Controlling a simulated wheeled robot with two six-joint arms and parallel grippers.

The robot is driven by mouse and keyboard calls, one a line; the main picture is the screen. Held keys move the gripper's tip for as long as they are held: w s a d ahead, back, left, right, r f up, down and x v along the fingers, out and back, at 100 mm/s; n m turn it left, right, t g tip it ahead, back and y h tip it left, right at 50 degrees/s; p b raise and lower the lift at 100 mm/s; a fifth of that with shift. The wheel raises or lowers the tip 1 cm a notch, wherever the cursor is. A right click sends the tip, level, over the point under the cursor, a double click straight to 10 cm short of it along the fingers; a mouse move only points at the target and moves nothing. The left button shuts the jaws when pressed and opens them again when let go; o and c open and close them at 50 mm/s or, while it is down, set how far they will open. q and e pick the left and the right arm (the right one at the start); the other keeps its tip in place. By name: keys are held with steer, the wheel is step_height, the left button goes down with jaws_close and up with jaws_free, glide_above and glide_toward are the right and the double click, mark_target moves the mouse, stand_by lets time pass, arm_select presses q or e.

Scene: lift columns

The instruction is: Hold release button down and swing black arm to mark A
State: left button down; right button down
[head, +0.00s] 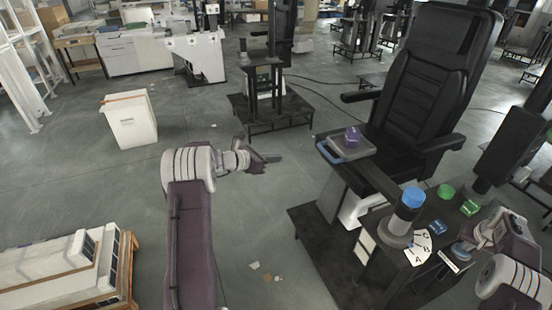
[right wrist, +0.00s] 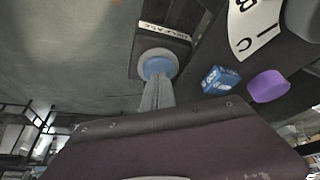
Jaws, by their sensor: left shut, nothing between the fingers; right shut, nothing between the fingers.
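The release button is a blue round cap (right wrist: 158,66) on a grey ring beside a small label plate (right wrist: 165,31) in the right wrist view. My right gripper (right wrist: 156,80) is shut, its tips at the button and seeming to touch it; how far it is pressed I cannot tell. In the head view this gripper (head: 468,238) is over the dark bench at the right. A blue-topped post (head: 412,198) stands by a white scale (head: 419,247) lettered A, B and C. The black arm's pointing is unclear. My left gripper (head: 268,160) is shut and empty over open floor.
A white bin (head: 130,120) and a loaded pallet (head: 60,275) are at left.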

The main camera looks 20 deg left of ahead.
step_height(320, 180, up, 7)
steer(key=p, duration=0.4)
stand_by(0.4)
steer(key=d+b+v, duration=0.1)
steer(key=b+v, duration=0.1)
steer(key=v, duration=0.7)
steer(key=shift+a, duration=0.5)
